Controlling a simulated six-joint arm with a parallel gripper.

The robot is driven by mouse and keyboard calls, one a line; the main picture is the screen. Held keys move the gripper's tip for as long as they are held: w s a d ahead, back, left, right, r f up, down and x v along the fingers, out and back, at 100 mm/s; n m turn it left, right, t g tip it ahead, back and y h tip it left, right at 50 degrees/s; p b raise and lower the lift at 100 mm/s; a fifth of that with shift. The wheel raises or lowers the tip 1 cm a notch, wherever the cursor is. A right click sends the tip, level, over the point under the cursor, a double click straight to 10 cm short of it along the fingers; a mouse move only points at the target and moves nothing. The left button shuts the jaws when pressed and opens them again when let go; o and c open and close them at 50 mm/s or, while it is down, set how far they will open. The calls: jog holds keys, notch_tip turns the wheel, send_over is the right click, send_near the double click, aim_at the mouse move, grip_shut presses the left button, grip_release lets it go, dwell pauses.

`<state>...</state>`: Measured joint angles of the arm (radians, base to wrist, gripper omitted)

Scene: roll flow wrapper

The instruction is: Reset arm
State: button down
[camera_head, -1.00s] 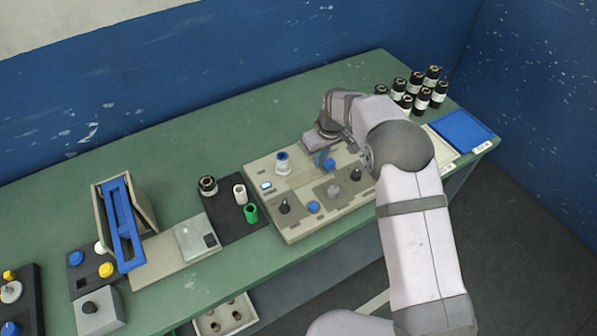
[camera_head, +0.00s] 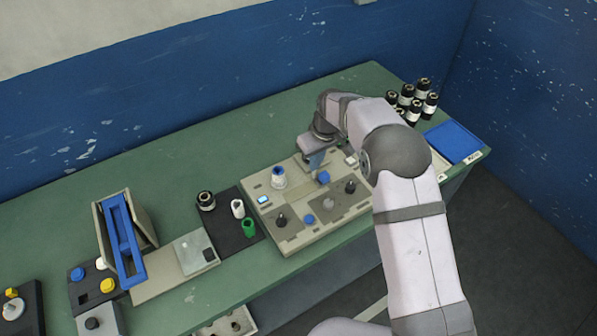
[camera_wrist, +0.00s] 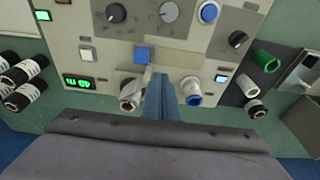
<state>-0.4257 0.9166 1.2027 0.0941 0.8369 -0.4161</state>
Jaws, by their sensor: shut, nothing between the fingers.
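My gripper (camera_head: 314,161) is over the back of the beige control panel (camera_head: 297,236), with its blue fingers pointing down. In the wrist view the blue fingers (camera_wrist: 161,98) are together with nothing between them, between two upright rollers. One is a white roller with a blue ring (camera_wrist: 190,90); the other is a pale roller (camera_wrist: 130,94). The panel carries a blue square button (camera_wrist: 141,55), a lit green display (camera_wrist: 79,82), a round blue button (camera_wrist: 208,12) and dark knobs (camera_wrist: 116,13). The arm hides part of the panel's right side in the head view.
Several black rolls (camera_head: 422,88) stand at the back right beside a blue tray (camera_head: 454,142). A black block (camera_head: 229,228) with dark, white and green cylinders lies left of the panel. A blue-framed stand (camera_head: 122,240) is further left. The green table behind the panel is clear.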

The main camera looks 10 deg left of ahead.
jog(key=s+d+r+m+h, duration=0.1)
jog(key=s+d+r+m, duration=0.15)
jog(key=s+d, duration=0.45)
jog(key=s+d+r+m, duration=0.2)
jog(key=s+d+r, duration=0.25)
jog(key=d, duration=0.55)
jog(key=s+d+m, duration=0.2)
jog(key=s+d, duration=0.2)
jog(key=s, duration=0.5)
jog(key=s+d+m+g, duration=0.1)
jog(key=s+d, duration=0.3)
jog(key=s, duration=0.5)
jog(key=shift+s+d+f+m+g+h, duration=0.3)
jog(key=shift+s+d+m, duration=0.05)
jog(key=shift+m, duration=0.4)
